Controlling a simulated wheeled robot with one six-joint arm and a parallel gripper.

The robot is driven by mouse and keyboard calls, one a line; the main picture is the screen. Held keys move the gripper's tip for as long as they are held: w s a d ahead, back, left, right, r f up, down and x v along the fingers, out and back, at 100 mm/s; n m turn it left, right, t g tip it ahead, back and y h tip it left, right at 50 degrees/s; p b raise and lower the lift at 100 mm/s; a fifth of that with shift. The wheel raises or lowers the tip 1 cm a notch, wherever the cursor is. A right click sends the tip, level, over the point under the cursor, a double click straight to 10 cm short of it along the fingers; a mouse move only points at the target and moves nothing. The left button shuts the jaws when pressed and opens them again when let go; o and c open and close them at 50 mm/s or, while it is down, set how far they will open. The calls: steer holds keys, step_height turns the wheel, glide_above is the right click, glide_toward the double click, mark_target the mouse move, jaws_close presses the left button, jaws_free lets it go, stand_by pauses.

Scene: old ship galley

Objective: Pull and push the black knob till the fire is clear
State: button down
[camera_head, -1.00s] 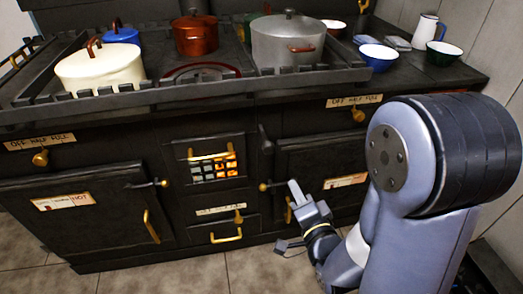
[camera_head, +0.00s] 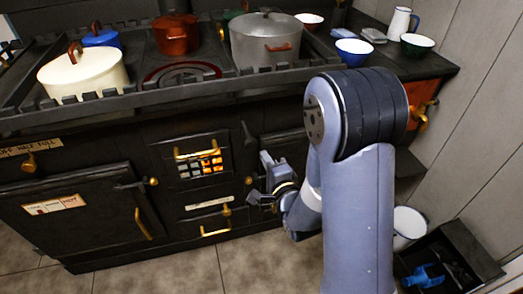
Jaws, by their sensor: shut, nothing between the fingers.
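The black stove has a barred fire window (camera_head: 200,165) at its middle, glowing orange, brightest at its right side. A black knob-like lever (camera_head: 247,132) sticks out up and right of the window; I take it to be the black knob. My gripper (camera_head: 262,178) is shut and empty. It is below and a little right of the black knob, apart from it in the picture, in front of the right oven door. How far it is from the stove front is hard to tell. My arm hides much of that door.
A cream pot (camera_head: 84,78), a red pot (camera_head: 176,38) and a grey pot (camera_head: 266,42) stand on the railed stove top. A white bucket (camera_head: 408,222) and a dark crate (camera_head: 462,246) with a blue item stand on the right. The left floor (camera_head: 130,272) is clear.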

mark_target(250, 141)
steer(key=x, duration=0.3)
steer(key=shift+w, duration=0.15)
steer(key=b+x, duration=0.2)
steer(key=x, duration=0.5)
steer(key=shift+w+d+r+b, duration=0.2)
steer(key=shift+w+d+b, duration=0.05)
steer(key=shift+b, duration=0.1)
